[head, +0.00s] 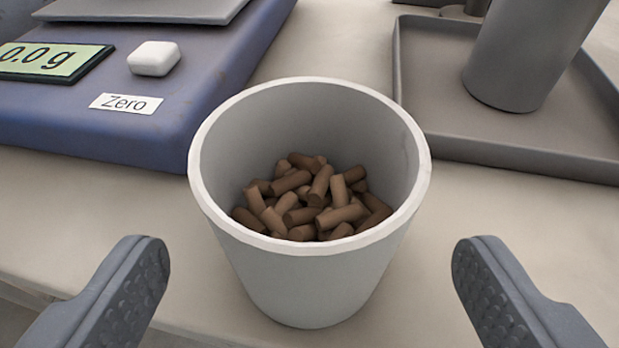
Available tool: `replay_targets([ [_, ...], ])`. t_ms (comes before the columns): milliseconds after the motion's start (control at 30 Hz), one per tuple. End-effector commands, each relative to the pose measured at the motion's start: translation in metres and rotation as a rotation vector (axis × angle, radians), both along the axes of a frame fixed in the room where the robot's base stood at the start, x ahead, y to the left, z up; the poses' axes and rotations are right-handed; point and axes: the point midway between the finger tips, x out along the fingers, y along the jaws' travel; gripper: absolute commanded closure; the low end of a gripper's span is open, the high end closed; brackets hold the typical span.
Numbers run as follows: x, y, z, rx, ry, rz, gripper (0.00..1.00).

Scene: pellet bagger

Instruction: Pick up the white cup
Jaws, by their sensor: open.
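The white cup (315,275) stands upright on the pale worktop in the middle of the head view. Brown pellets (310,200) lie in its lower part, well below the rim. My gripper (310,270) is open, with one dark grey finger at the lower left and the other at the lower right. The cup is between and a little beyond the fingertips, with a clear gap on each side. Neither finger appears to touch it.
A blue scale (60,125) reading 0.0 g, with a white button (154,58) and a "Zero" label, stands behind left. A grey tray (510,150) holding a grey cylinder (530,45) stands behind right. The worktop's front edge runs close below the cup.

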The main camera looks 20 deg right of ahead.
Motion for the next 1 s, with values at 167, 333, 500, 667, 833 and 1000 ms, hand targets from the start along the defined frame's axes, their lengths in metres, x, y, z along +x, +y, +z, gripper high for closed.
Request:
replay_targets([
  [167, 0.010, -0.004, -0.007, -0.001, 0.003, 0.001, 0.18],
  [333, 0.030, -0.011, -0.017, 0.001, 0.003, 0.001, 0.18],
  [500, 0.042, -0.016, -0.022, 0.000, 0.004, 0.002, 0.18],
  [667, 0.043, -0.016, -0.021, 0.000, 0.003, 0.002, 0.18],
  [833, 0.043, -0.016, -0.021, 0.000, 0.003, 0.002, 0.46],
  [1000, 0.043, -0.016, -0.021, 0.000, 0.003, 0.002, 0.69],
])
